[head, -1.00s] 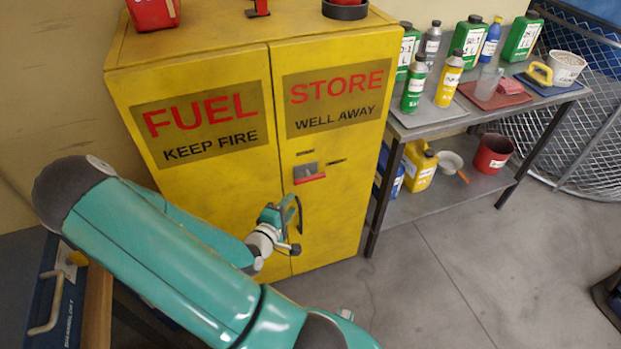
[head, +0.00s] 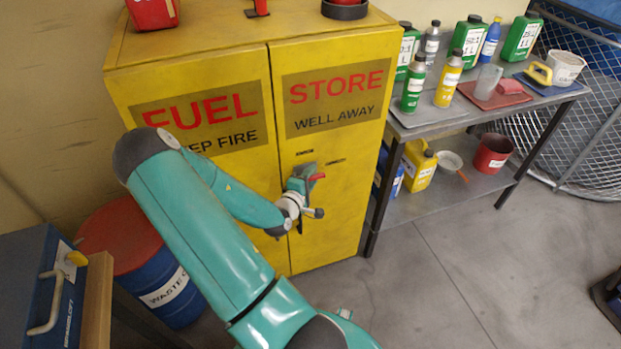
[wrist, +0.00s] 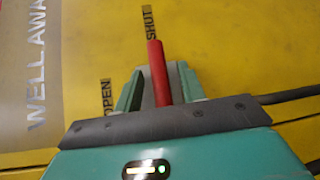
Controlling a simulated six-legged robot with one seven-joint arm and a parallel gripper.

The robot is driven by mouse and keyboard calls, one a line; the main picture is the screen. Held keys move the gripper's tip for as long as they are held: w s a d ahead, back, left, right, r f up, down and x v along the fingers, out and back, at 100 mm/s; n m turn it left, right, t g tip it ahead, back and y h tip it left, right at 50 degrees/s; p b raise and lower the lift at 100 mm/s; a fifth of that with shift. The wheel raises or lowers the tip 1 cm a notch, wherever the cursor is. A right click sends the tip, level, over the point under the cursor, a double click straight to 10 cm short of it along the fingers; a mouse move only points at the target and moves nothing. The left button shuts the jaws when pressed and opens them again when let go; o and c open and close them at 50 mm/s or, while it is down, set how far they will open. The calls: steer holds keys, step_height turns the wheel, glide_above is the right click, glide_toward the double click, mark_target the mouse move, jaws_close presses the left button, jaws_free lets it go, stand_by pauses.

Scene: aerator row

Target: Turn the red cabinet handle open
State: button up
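The red handle (head: 317,177) sits on a grey plate on the right door of the yellow fuel cabinet (head: 330,230). In the wrist view the red handle (wrist: 157,75) stands between my two green fingers and points towards the SHUT label (wrist: 149,22). The OPEN label (wrist: 107,96) lies to the left of the fingers. My gripper (head: 304,180) is at the handle in the head view and covers part of it. In the wrist view my gripper (wrist: 162,72) is open, with a finger on each side of the handle and small gaps showing.
A metal bench (head: 440,122) with bottles and cans stands right of the cabinet. A blue drum (head: 165,290) with a reddish top stands at the left, near a blue case (head: 35,285). The floor (head: 440,270) in front of the bench is clear.

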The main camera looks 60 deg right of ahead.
steer(key=shift+d, duration=0.1)
jaws_close()
stand_by(0.4)
steer(key=m+t+y, duration=0.1)
steer(key=m+y, duration=0.1)
steer(key=y, duration=0.1)
steer(key=shift+m, duration=0.3)
steer(key=m+t+y, duration=0.2)
steer(key=y, duration=0.1)
steer(key=shift+s+d, duration=0.1)
steer(key=m+t+y, duration=0.2)
steer(key=t+y, duration=0.1)
steer(key=shift+f+y, duration=0.1)
steer(key=shift+y, duration=0.3)
steer(key=shift+w+m+t+y, duration=0.2)
steer(key=shift+m+t+y, duration=0.5)
steer(key=shift+t+y, duration=0.1)
